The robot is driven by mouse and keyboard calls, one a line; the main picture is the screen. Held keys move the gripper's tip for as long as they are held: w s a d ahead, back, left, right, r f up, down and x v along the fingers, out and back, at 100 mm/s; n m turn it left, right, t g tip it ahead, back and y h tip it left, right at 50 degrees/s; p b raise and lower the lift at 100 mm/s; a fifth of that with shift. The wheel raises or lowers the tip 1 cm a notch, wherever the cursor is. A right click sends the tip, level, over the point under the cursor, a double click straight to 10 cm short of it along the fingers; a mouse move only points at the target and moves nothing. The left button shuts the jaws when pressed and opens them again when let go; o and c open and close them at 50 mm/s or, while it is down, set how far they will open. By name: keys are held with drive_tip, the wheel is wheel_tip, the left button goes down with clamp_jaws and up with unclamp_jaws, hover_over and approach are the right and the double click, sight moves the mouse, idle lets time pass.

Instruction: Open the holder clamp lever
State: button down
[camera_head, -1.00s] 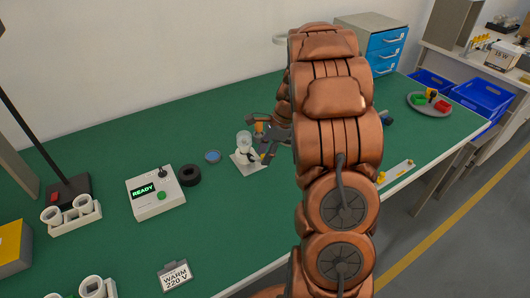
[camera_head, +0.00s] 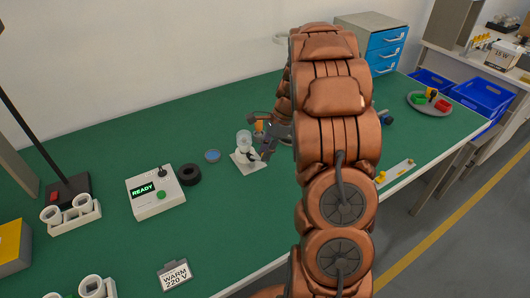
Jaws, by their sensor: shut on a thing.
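The holder (camera_head: 244,143) is a pale, upright cup-like piece on a white base plate (camera_head: 240,163), near the middle of the green table. My gripper (camera_head: 261,150) is at the right side of the holder, low and close to the base plate. Its dark fingers are shut on the small clamp lever there, which they mostly cover. A small orange part (camera_head: 259,127) shows just behind the holder and fingers. My copper-coloured arm hides the table to the right of the gripper.
A tester box with a READY display (camera_head: 152,195) and a black ring (camera_head: 188,175) stand left of the holder. A blue disc (camera_head: 212,156) lies nearby. White socket racks (camera_head: 72,216) are at left. Bare table lies in front of the holder.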

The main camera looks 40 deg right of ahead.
drive_tip(key=n, duration=0.1)
drive_tip(key=w+d+n+g+b, duration=0.1)
drive_tip(key=n, duration=0.1)
drive_tip(key=shift+f, duration=0.15)
drive_tip(key=n, duration=0.1)
drive_tip(key=w+n+g+b, duration=0.1)
drive_tip(key=n, duration=0.1)
drive_tip(key=shift+d, duration=0.25)
drive_tip(key=shift+w+d+n+g+h+b, duration=0.15)
drive_tip(key=shift+w+n+g+b, duration=0.2)
drive_tip(key=shift+n, duration=0.5)
drive_tip(key=shift+w+n+g+h+b, duration=0.1)
drive_tip(key=shift+w+n+g+b, duration=0.2)
drive_tip(key=shift+n, duration=0.5)
drive_tip(key=shift+w+d+n+g+h+b, duration=0.15)
drive_tip(key=shift+w+n+g+b, duration=0.15)
drive_tip(key=shift+n, duration=0.55)
drive_tip(key=shift+a, duration=0.1)
drive_tip(key=c, duration=1.1)
unclamp_jaws()
drive_tip(key=shift+s+r, duration=0.15)
drive_tip(key=shift+r, duration=0.05)
